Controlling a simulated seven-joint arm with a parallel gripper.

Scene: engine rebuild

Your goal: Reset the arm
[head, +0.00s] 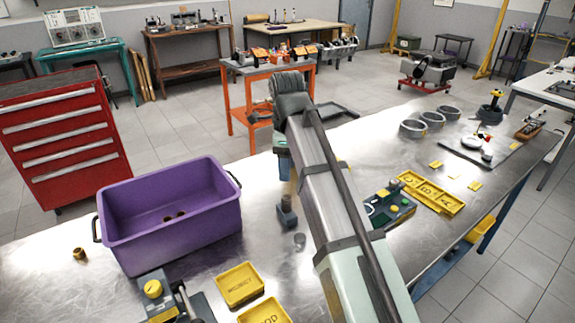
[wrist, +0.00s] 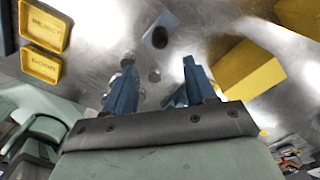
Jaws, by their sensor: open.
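My gripper (wrist: 160,66) shows in the wrist view as two blue fingers spread apart, with nothing held between them. In the head view my arm reaches up the middle of the picture and bends down over the steel table (head: 335,150); the fingers are mostly hidden there.
A purple bin (head: 172,238) with small brown pieces inside stands left of my arm. Yellow trays, one marked REJECT (head: 240,285), lie at the front. A small brass-coloured part (head: 79,254) lies left of the bin. A yellow divided tray (head: 432,193) and metal rings (head: 413,128) are to the right.

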